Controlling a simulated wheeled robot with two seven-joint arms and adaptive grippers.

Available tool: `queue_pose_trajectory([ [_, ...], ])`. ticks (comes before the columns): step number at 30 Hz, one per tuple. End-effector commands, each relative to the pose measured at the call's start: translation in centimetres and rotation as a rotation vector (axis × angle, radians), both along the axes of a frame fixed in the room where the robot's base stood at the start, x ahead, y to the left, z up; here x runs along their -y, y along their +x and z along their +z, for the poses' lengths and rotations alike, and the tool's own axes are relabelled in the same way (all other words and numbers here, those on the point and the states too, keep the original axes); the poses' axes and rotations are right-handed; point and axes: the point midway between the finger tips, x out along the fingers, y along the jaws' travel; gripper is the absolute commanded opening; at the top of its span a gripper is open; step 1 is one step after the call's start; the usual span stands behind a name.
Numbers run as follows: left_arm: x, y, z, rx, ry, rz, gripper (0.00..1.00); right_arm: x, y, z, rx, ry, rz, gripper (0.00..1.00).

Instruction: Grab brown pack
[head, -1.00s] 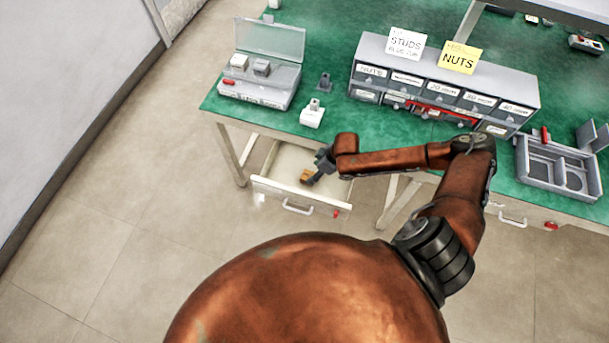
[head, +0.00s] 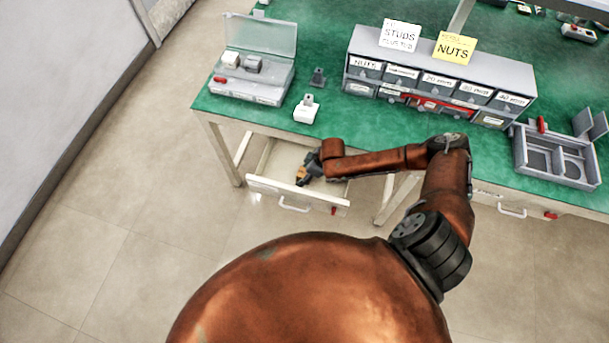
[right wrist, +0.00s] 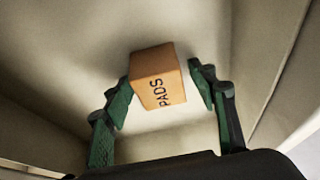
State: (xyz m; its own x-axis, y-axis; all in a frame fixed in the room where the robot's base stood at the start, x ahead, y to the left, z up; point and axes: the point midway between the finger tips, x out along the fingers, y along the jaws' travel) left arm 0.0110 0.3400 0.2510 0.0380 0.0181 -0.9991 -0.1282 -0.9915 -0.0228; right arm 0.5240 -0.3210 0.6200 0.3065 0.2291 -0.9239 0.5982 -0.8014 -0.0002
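The brown pack (right wrist: 158,78) is a small box marked "PADS". It lies inside the open white drawer (head: 297,196) under the green bench; in the head view the pack (head: 301,175) is partly covered by my gripper. My right gripper (head: 307,168) reaches into the drawer at the pack. In the right wrist view my right gripper (right wrist: 162,84) has its green fingers spread either side of the pack. The left finger is very close to it, and a small gap shows at the right finger. My left gripper is not in view.
The drawer walls surround the gripper closely. On the green bench (head: 340,122) above stand a clear-lidded case (head: 250,90), a white block (head: 306,110), a grey drawer cabinet (head: 440,62) and a grey tray (head: 555,165). The floor at left is free.

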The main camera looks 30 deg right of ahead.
Motion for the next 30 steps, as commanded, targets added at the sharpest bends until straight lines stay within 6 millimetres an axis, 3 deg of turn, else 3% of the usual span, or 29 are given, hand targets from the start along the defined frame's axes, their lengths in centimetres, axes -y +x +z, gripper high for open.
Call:
queue_pose_trajectory([
  [17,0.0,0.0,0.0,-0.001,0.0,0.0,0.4,0.0,0.0,0.0,0.0,0.0,0.0,0.11],
  [25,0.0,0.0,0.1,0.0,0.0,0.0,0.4,0.1,0.0,0.3,0.001,0.0,0.0,0.1],
  [30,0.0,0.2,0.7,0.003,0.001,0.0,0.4,0.1,0.1,2.6,0.003,-0.001,0.0,0.1],
])
